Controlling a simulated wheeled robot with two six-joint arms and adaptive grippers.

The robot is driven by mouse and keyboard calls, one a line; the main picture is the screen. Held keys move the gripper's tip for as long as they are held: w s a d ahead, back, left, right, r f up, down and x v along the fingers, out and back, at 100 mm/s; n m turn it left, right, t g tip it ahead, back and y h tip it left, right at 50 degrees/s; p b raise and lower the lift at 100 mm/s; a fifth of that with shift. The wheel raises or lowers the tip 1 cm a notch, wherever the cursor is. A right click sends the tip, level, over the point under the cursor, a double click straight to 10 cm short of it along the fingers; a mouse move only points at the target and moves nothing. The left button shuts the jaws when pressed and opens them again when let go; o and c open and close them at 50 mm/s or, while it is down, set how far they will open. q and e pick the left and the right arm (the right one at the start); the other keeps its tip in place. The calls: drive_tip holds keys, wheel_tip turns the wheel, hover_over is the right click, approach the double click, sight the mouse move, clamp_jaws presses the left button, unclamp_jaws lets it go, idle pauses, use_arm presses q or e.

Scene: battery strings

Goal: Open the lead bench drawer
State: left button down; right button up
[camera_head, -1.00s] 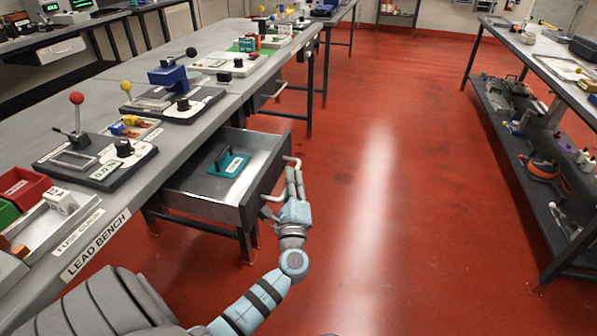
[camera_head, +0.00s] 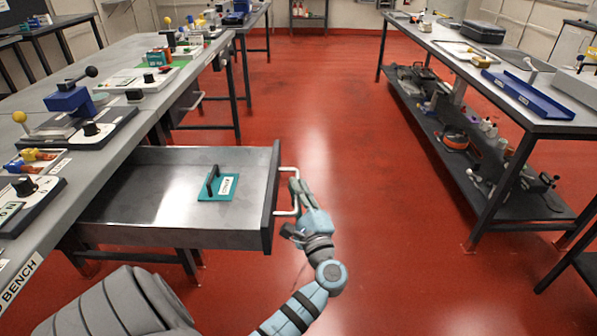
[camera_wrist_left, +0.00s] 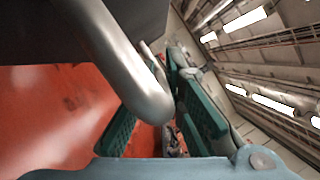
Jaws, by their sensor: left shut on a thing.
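The lead bench drawer (camera_head: 180,238) is pulled out from under the bench at the left, and its inside is in plain view. A teal block (camera_head: 220,187) with a black upright part and a white label lies in it. The drawer's pale bar handle (camera_head: 287,213) is on its front, facing right. My left gripper (camera_head: 296,185) is at this handle and shut on it. In the left wrist view the shiny handle (camera_wrist_left: 115,55) runs between the two green finger pads. My right gripper is in no view.
The lead bench (camera_head: 75,190) carries lever and knob devices above the drawer. A second drawer (camera_head: 187,100) sits farther along under the benches. At the right stands a long table (camera_head: 480,75) with a loaded lower shelf. The red floor (camera_head: 380,200) between is clear.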

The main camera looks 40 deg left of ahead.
use_arm(q)
drive_tip(key=shift+f, duration=0.1)
drive_tip(key=c, duration=1.7)
unclamp_jaws()
